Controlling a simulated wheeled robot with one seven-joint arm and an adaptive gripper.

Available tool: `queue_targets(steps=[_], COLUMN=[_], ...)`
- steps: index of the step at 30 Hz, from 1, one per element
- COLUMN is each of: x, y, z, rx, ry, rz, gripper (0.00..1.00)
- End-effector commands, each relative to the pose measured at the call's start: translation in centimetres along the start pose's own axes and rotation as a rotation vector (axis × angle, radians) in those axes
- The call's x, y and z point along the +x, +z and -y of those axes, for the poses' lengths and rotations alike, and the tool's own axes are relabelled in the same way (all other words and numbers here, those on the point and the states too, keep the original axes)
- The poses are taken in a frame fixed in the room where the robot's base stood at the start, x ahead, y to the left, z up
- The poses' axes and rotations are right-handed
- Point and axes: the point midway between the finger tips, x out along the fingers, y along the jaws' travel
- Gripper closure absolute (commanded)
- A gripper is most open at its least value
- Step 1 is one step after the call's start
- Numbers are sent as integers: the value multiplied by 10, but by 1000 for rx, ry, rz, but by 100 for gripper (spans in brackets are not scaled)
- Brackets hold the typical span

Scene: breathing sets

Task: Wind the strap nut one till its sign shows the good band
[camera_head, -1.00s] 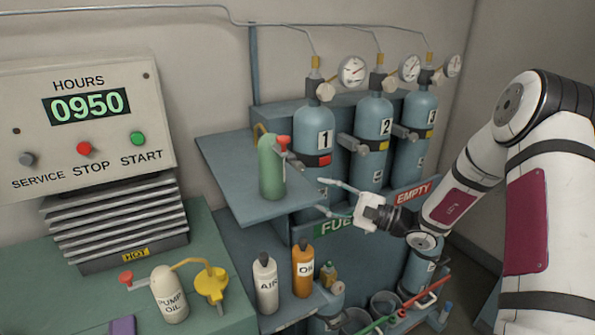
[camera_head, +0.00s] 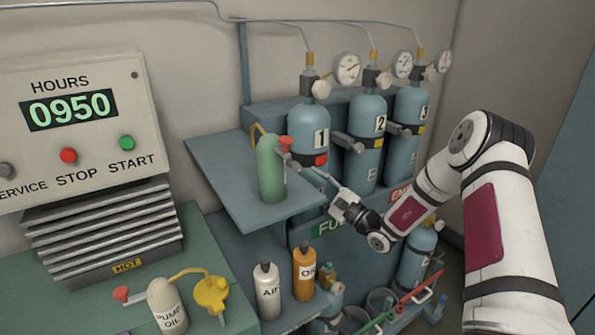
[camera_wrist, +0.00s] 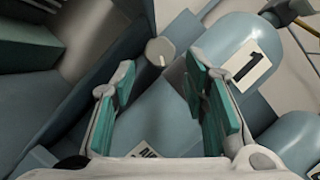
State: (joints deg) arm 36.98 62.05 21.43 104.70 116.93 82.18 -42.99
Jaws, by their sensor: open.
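Cylinder 1 (camera_head: 306,128) stands upright at the left of three blue cylinders. Its strap sign (camera_head: 320,160) shows red. In the head view its strap nut cannot be made out behind the green can. In the wrist view a round grey nut (camera_wrist: 160,51) with a pale mark lies beyond my fingertips, beside cylinder 1 (camera_wrist: 235,45). My gripper (camera_head: 318,178) is open in front of cylinder 1, just right of the green can. In the wrist view its green-padded fingers (camera_wrist: 160,82) are spread, with nothing held and the nut apart from them.
A green can (camera_head: 271,170) with a red lever stands on the blue shelf (camera_head: 215,165), close left of my gripper. AIR (camera_head: 267,292) and orange (camera_head: 304,275) bottles stand below.

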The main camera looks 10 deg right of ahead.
Motion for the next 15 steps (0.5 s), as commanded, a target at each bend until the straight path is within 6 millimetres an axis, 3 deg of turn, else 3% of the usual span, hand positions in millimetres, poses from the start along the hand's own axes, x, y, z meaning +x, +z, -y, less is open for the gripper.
queue_targets(steps=[6, 15], x=[40, 65], y=[1, 0], z=[0, 0], rx=[-1, 0], ry=[0, 0], rz=[2, 0], gripper=[60, 60])
